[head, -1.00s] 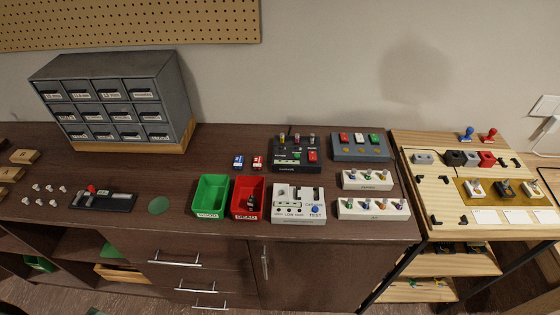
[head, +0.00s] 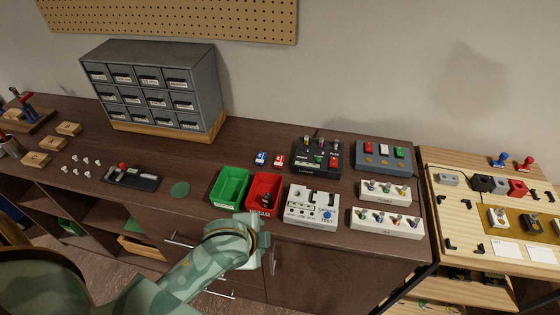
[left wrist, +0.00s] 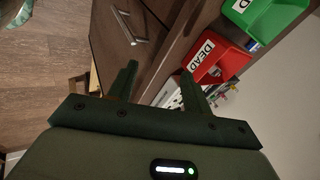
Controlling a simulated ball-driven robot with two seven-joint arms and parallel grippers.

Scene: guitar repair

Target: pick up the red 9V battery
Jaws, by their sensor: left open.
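A small red block with a white label (head: 279,160), which looks like the red 9V battery, lies on the dark brown counter behind the red bin. A similar blue block (head: 261,158) lies just left of it. In the left wrist view my left gripper (left wrist: 158,72) is open, with nothing between its fingers. It is in front of the counter, near the red bin, well apart from the red block. My left arm (head: 205,262) reaches in from the lower left of the head view; its fingers are hard to make out there. My right gripper is not in view.
A green bin (head: 230,186) and a red bin marked DEAD (head: 264,190) stand at the counter's front. A white tester (head: 312,205) is right of them, a black device (head: 318,157) behind. A grey drawer cabinet (head: 155,84) stands back left.

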